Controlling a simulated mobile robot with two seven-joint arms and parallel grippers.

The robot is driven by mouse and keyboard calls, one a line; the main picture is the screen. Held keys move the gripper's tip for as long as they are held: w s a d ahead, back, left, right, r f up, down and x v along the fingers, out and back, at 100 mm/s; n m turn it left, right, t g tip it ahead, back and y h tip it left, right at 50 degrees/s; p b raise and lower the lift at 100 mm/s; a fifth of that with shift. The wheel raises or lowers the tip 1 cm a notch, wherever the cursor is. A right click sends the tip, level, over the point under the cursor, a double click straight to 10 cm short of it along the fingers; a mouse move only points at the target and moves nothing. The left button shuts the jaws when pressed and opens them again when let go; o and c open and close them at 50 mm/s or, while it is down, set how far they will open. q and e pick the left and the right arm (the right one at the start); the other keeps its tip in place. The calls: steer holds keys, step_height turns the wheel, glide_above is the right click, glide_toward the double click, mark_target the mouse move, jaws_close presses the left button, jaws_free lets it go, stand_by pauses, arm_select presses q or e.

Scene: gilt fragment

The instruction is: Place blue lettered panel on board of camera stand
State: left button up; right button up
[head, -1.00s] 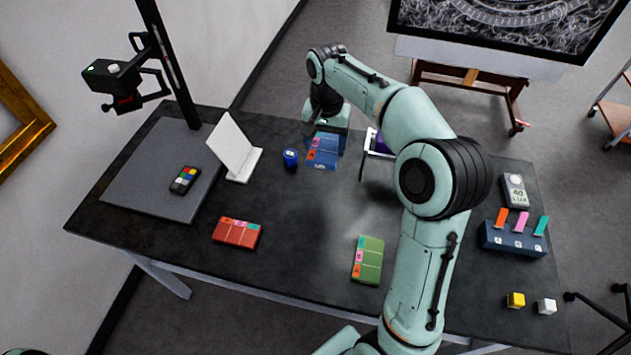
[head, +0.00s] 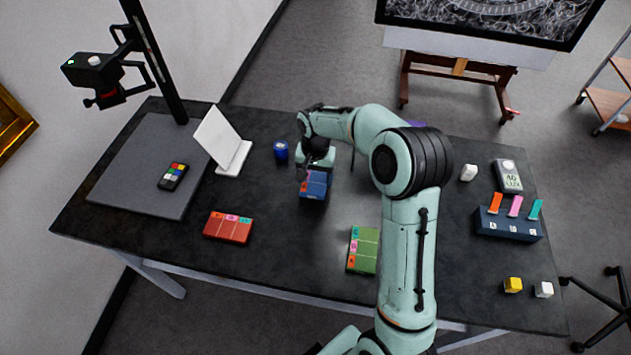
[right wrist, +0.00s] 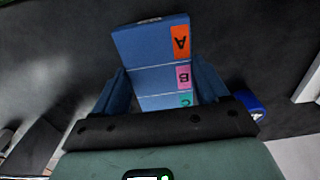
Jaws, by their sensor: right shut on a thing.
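The blue lettered panel (head: 313,187) is held by my right gripper (head: 316,172) above the middle of the table. In the right wrist view the panel (right wrist: 150,48) lies between the two fingers (right wrist: 160,95), with orange A, pink B and teal C tabs along one side. The camera stand has a grey board (head: 130,185) at the table's left, a black column (head: 155,60) and a camera (head: 95,72) on its arm. My left gripper is not in view.
On the board lies a colour-patch card (head: 174,176); a white angled stand (head: 218,140) is at its right edge. A red panel (head: 228,227), green panel (head: 362,250) and blue jar (head: 281,150) are on the table. A tabbed blue block (head: 508,224) stands at right.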

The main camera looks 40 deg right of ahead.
mark_target(316, 179)
steer(key=shift+f, duration=1.35)
steer(key=shift+f, duration=0.2)
steer(key=o, duration=1.1)
steer(key=shift+r, duration=0.15)
